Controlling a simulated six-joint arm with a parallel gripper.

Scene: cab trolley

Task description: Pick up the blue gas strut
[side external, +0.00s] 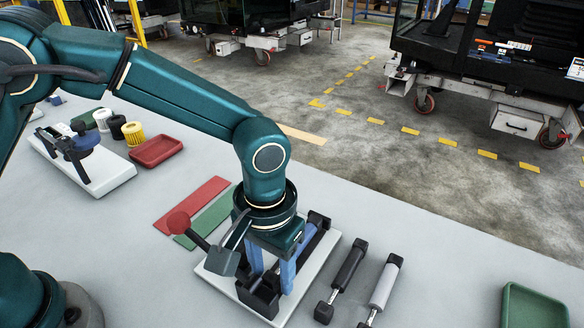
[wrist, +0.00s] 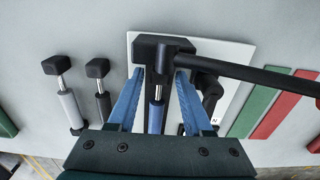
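The blue gas strut (wrist: 155,115) lies on a white plate, in a black holder (wrist: 150,45). Its silver rod points toward the block at the top of the wrist view. In the side view part of its blue body (side external: 309,238) shows behind my gripper (side external: 272,277). My gripper points down over the strut. In the wrist view my gripper (wrist: 159,73) has its two blue fingers apart, one on each side of the strut, with gaps showing. Whether the fingertips reach down to the strut's height is hard to tell.
A black lever with a red knob (side external: 178,222) sticks out beside the holder. A black strut (side external: 347,272) and a grey strut (side external: 383,287) lie to the right. Green (side external: 212,214) and red (side external: 191,204) strips lie left. A green tray (side external: 535,307) stands far right.

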